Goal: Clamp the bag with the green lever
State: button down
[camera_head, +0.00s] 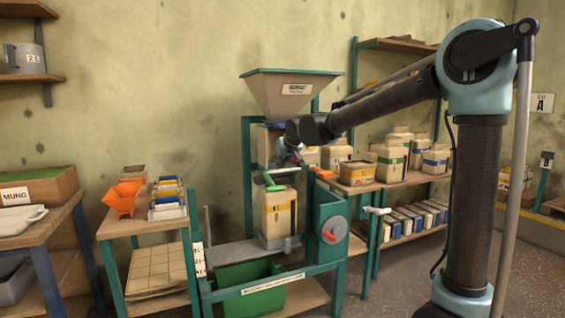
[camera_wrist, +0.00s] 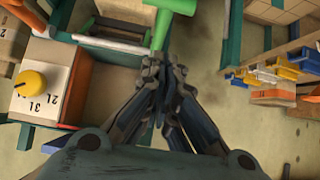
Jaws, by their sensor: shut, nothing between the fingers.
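The green lever (camera_head: 275,188) is at the filling station in the head view, at the top of the bag. In the wrist view the green lever (camera_wrist: 160,25) enters from the top edge, just beyond my fingertips. The bag (camera_head: 279,217) is pale with a yellow band and stands upright under the hopper (camera_head: 291,92). My gripper (camera_head: 290,157) is at the height just above the bag; in the wrist view my gripper (camera_wrist: 161,75) is shut, with its fingertips together close to the lever. I cannot tell whether they touch it.
An orange-handled part (camera_head: 323,174) is right of the bag's top. A dial with a red handle (camera_head: 331,232) is on the frame's right side. A green bin (camera_head: 249,285) is below.

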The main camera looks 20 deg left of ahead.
jog(key=w+a+f, duration=0.2)
jog(key=w+f, duration=0.1)
jog(key=f, duration=0.4)
jog(key=shift+w+a+f, duration=0.15)
jog(key=shift+w+a, duration=0.05)
jog(key=shift+a, duration=0.1)
jog(key=shift+s+f, duration=0.1)
jog(key=shift+f, duration=0.65)
jog(key=shift+d, duration=0.1)
